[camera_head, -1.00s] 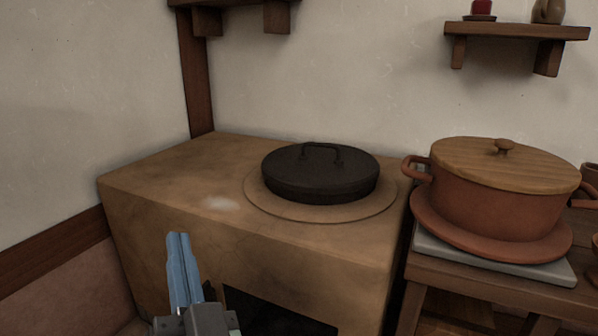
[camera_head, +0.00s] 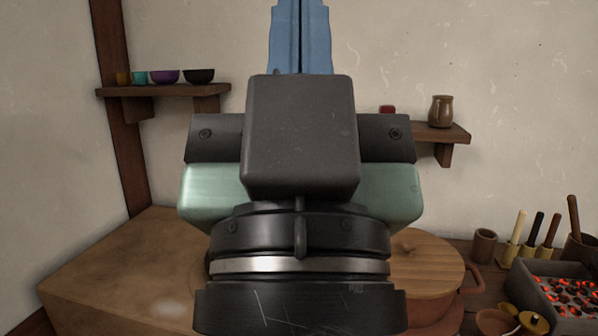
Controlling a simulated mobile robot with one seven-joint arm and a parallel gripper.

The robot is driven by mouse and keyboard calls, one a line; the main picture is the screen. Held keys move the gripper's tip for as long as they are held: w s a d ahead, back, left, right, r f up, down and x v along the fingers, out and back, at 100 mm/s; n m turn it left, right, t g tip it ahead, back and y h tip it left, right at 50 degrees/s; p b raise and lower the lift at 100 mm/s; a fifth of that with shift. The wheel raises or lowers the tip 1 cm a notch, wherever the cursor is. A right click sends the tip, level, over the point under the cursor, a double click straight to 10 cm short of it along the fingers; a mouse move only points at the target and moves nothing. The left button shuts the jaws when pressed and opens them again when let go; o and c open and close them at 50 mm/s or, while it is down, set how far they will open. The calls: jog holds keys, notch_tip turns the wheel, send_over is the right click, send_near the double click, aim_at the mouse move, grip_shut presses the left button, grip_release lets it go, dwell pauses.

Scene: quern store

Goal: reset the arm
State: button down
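My gripper (camera_head: 301,22) is raised in the middle of the head view, close to the camera and pointing up. Its two blue fingers lie side by side with only a thin seam between them, so it looks shut, with nothing seen in it. The very tips reach the top edge of the picture. My wrist hides the middle of the scene, including the place of the black lidded pan.
A clay stove (camera_head: 105,265) stands lower left. A wooden-lidded pot (camera_head: 428,262) is partly hidden right of my wrist. A left shelf (camera_head: 165,90) holds bowls; a right shelf (camera_head: 445,131) holds a brown jar (camera_head: 441,111). A coal-filled box (camera_head: 560,295) is at lower right.

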notch_tip(320, 180, up, 24)
jog(key=p, duration=2.1)
jog(key=shift+p, duration=0.35)
jog(key=shift+a, duration=0.1)
